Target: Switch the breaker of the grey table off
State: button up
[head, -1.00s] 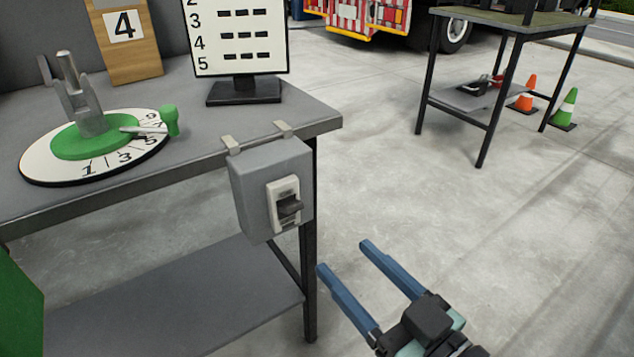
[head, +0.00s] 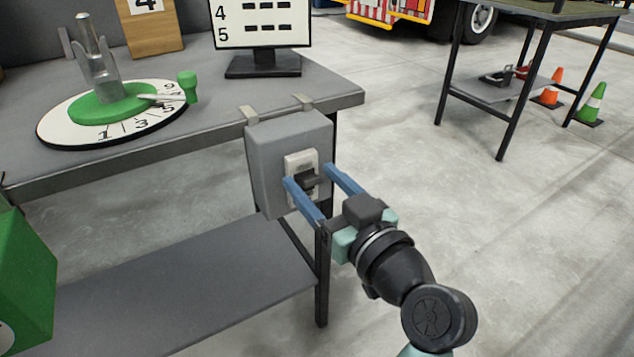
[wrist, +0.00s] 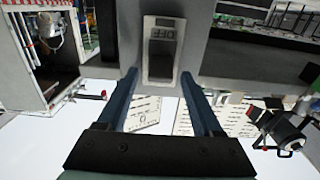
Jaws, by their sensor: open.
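The grey breaker box (head: 272,160) hangs by two clips from the front edge of the grey table (head: 225,104), near its right corner. A pale plate on its front carries a dark switch lever (head: 309,181), which sticks outward. My gripper (head: 308,174) is open, its two blue fingers on either side of the lever in the head view. I cannot tell whether a finger touches the lever or plate. In the wrist view the switch plate (wrist: 161,50) appears ahead between the open fingers (wrist: 162,85), with the lever seen end-on.
On the table are a numbered dial (head: 62,124) with a green centre and a numbered display (head: 262,65). A lower shelf (head: 190,290) lies under the box. A green box (head: 25,275) is at lower left. Another table (head: 505,100) and cones stand back right; the floor between is clear.

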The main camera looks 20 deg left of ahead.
grip_shut()
